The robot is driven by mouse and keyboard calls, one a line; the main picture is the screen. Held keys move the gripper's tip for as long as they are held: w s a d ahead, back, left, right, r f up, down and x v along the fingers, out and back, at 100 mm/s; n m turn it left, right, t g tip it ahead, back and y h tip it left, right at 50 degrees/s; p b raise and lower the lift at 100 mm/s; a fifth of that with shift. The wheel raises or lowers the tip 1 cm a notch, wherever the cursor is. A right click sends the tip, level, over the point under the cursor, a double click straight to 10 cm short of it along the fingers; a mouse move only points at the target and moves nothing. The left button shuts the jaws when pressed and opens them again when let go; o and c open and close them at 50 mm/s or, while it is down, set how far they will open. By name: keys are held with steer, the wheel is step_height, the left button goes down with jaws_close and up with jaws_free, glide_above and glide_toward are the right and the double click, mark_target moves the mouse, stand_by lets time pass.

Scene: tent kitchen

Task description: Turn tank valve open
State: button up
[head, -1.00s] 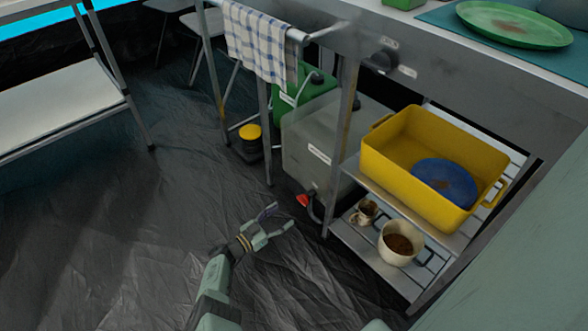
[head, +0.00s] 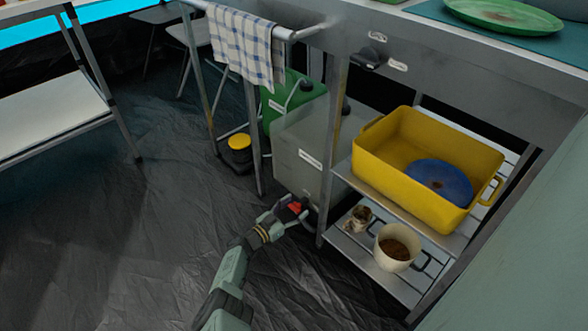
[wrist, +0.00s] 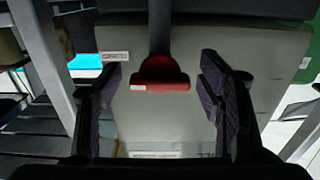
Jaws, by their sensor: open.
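The grey tank (head: 305,160) stands on the floor under the counter, beside the shelf unit. It also fills the middle of the wrist view (wrist: 155,105). Its valve has a red handle (wrist: 161,77), which shows in the wrist view between my two fingers and partly in the head view (head: 294,207). My gripper (head: 291,212) is low in front of the tank. It is open, with one finger on each side of the red handle and a gap on both sides in the wrist view (wrist: 160,95). In the head view the fingers partly cover the handle.
A shelf (head: 343,165) to the right holds a yellow basin (head: 390,135) with a blue plate (head: 440,182). Mugs (head: 394,248) stand on the lower shelf. A green canister (head: 290,97) is behind the tank. A metal leg (head: 252,140) stands left of it. The floor at left is clear.

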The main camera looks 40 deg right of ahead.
steer(key=c, duration=1.2)
steer(key=shift+o, duration=0.2)
steer(key=shift+n, duration=0.4)
steer(key=n, duration=0.3)
steer(key=shift+n, duration=0.3)
steer(key=n, duration=0.9)
steer(key=shift+n, duration=2.3)
